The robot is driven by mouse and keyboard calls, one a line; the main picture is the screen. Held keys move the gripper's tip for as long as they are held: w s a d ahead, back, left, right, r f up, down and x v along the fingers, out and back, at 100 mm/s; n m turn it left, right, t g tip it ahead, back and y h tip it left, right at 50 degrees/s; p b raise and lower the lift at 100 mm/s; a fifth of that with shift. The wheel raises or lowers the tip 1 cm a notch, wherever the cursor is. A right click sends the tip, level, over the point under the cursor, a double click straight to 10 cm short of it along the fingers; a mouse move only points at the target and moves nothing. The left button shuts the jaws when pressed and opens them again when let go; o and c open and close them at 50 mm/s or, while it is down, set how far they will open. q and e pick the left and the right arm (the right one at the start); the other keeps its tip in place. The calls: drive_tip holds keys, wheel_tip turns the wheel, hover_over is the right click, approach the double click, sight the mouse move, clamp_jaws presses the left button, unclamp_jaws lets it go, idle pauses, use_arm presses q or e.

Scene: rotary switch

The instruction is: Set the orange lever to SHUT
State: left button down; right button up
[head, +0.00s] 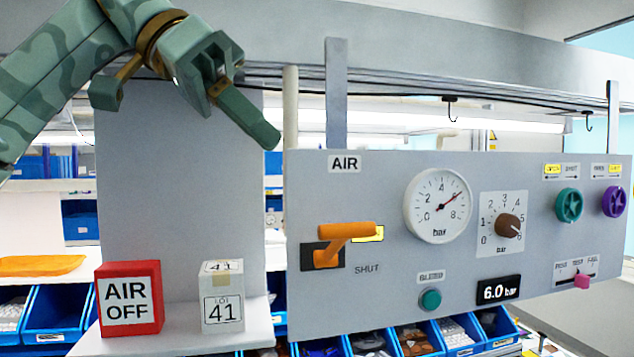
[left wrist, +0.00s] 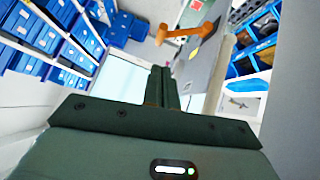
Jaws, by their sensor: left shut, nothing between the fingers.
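The orange lever (head: 347,229) is on the left part of the grey AIR panel (head: 400,290). Its handle lies roughly level and points right, over a yellow-lit label that it partly hides. The word SHUT (head: 367,269) is printed below the handle. My left gripper (head: 271,141) is shut and empty, above and left of the lever and apart from it. In the left wrist view the shut fingers (left wrist: 161,86) show, with the orange lever (left wrist: 187,32) beyond them. My right gripper is not in view.
The panel also bears a gauge (head: 438,206), a brown knob (head: 508,225), a green button (head: 430,299) and coloured valves. A post (head: 337,90) rises above it.

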sight(326, 222)
use_arm(q)
drive_tip(key=p+x, duration=0.1)
drive_tip(key=x, duration=0.9)
drive_tip(key=shift+s+d, duration=0.1)
drive_tip(key=shift+s, duration=0.05)
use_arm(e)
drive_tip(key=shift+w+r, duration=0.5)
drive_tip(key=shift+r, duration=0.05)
